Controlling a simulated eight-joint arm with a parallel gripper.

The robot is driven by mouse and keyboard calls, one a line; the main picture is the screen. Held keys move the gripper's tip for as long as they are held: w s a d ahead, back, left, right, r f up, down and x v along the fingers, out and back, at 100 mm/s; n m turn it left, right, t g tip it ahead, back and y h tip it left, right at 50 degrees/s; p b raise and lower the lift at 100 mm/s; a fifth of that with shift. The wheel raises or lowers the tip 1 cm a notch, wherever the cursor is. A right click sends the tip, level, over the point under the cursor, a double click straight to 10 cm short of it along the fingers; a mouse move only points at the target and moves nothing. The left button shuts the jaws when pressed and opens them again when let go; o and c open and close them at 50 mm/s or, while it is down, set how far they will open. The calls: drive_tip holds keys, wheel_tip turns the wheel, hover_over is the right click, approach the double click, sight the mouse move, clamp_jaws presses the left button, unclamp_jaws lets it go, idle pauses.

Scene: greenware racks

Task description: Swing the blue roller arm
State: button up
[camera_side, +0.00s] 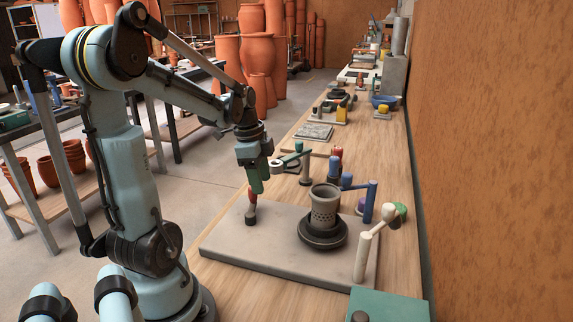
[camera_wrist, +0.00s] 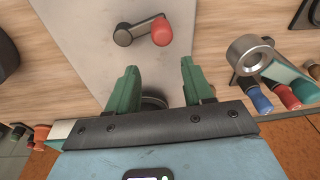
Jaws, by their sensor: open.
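The blue roller arm (camera_side: 369,203) stands at the right of the grey slab in the side view. It is an upright blue post with a horizontal bar reaching left to a blue roller (camera_side: 346,180), close to the perforated grey pot (camera_side: 323,207). My gripper (camera_side: 257,190) is well to the left of it, pointing down over a red-knobbed crank (camera_side: 251,206). In the wrist view my gripper (camera_wrist: 159,68) has its green fingers apart with nothing between them. The red knob (camera_wrist: 162,32) lies just beyond the fingertips. I cannot pick out the blue roller arm in the wrist view.
The pot sits on a dark round wheel (camera_side: 322,239) on the grey slab (camera_side: 275,254). A cream arm (camera_side: 363,257) stands at its right edge, beside a green knob (camera_side: 401,210). A grey ring (camera_wrist: 250,52) and coloured cylinders lie right in the wrist view. The slab's front left is clear.

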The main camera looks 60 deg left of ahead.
drive_tip(key=w+d+r+n+t+h, duration=0.2)
drive_tip(key=w+d+r+t, duration=0.1)
drive_tip(key=d+t, duration=0.4)
drive_tip(key=n+t, duration=0.4)
drive_tip(key=t, duration=0.1)
approach(344, 175)
drive_tip(key=shift+x, duration=5.5)
drive_tip(key=shift+a, duration=0.1)
clamp_jaws()
